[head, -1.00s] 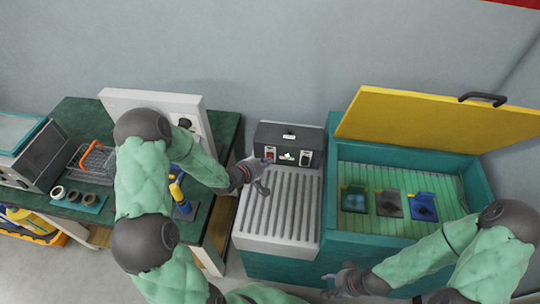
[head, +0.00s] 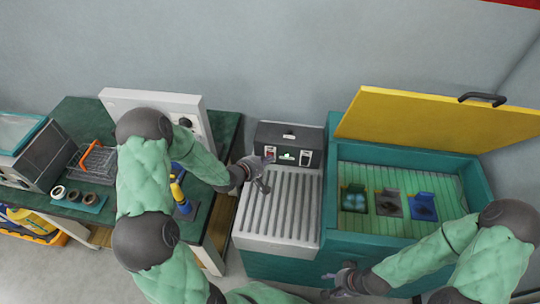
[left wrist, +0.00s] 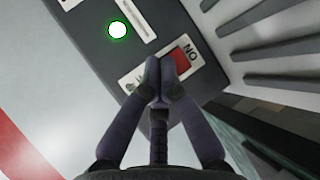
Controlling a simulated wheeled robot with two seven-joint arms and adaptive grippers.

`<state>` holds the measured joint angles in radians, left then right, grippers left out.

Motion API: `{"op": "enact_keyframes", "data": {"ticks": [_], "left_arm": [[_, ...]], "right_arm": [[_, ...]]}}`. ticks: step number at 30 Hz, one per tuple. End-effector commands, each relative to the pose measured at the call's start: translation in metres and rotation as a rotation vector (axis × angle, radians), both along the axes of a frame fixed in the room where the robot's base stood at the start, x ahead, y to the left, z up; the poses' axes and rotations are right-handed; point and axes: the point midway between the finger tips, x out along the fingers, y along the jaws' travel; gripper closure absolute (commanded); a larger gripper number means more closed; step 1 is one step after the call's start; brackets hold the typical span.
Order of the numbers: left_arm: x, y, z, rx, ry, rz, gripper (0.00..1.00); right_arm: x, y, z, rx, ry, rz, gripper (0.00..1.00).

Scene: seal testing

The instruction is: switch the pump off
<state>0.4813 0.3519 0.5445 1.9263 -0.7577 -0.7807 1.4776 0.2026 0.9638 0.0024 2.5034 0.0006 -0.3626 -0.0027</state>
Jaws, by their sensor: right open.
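The grey control box (head: 290,137) stands at the back of the ribbed white drainboard. It bears a red switch (head: 270,152) at its left and a lit green lamp (head: 288,156). In the left wrist view the red switch (left wrist: 181,59) sits in a white plate with an ON label, seen turned round. The green lamp (left wrist: 117,29) glows there. My left gripper (left wrist: 160,62) has its fingertips together and empty, over part of the switch plate; whether they touch cannot be told. It also shows in the head view (head: 262,177). My right gripper (head: 341,277) is open and empty before the teal tank.
The ribbed drainboard (head: 278,210) is bare. A green bench (head: 80,112) with a rack and rings stands at the left.

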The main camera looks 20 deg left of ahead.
Motion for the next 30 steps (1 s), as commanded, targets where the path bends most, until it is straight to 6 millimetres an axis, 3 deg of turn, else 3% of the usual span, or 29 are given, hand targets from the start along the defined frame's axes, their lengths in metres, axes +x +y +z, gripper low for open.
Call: {"op": "enact_keyframes", "data": {"ticks": [30], "left_arm": [[-0.013, -0.004, -0.001, 0.0, 0.0, 0.0, 1.0]], "right_arm": [[0.0, 0.0, 0.002, 0.0, 0.0, 0.0, 0.52]]}}
